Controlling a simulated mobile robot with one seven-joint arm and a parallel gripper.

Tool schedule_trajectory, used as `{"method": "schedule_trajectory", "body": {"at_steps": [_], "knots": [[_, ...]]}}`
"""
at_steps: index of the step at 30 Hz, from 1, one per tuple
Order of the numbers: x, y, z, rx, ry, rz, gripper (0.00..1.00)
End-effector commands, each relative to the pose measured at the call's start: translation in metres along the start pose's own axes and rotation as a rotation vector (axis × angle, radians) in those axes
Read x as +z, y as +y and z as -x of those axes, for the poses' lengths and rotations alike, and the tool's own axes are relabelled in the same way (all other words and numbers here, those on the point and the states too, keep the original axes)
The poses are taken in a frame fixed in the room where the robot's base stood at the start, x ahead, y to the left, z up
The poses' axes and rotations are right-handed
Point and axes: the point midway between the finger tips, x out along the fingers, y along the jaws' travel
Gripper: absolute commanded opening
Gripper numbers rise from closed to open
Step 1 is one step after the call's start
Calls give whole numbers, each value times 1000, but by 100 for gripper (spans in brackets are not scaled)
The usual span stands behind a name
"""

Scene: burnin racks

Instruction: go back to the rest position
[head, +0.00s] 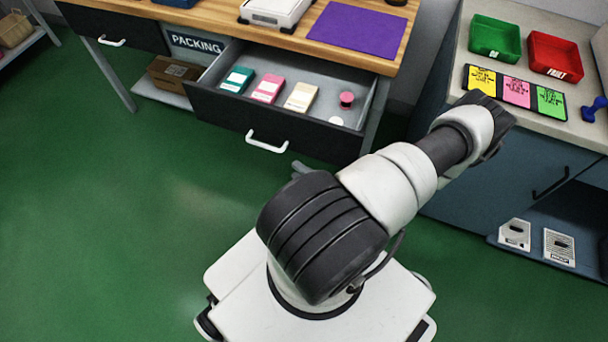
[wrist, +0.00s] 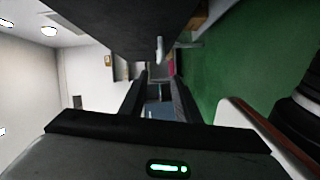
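My gripper (wrist: 159,88) shows in the wrist view as two dark fingers standing apart, with nothing between them. Beyond the gap are a bluish surface and a blurred strip of the room. In the head view my arm rises from the white base and reaches toward the counter on the right. The gripper itself cannot be made out there. A dark drawer front fills the top of the wrist view, with its pale handle (wrist: 159,48) close to the line of the fingers.
The packing bench drawer (head: 268,141) stands open, holding several small boxes and a pink spool (head: 346,100). A purple mat (head: 357,28) lies on the bench. The right counter holds a green tray (head: 495,38) and a red tray (head: 554,56). Green floor at left is clear.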

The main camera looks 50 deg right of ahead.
Motion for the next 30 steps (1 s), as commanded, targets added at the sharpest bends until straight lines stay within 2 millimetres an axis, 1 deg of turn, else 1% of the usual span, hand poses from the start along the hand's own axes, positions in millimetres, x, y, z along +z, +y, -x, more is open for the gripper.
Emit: {"method": "schedule_trajectory", "body": {"at_steps": [2, 6, 20, 23, 26, 29, 30], "knots": [[0, 0, 6, 0, -2, 0, 29], [0, 0, 10, 1, -1, -1, 29], [0, 0, 9, 0, 0, 0, 29], [-1, 4, 8, -2, 16, 20, 29], [-5, 22, 4, -15, 102, 132, 29], [-19, 56, -5, -25, 285, 360, 29], [-27, 73, -9, -21, 381, 477, 29]]}}
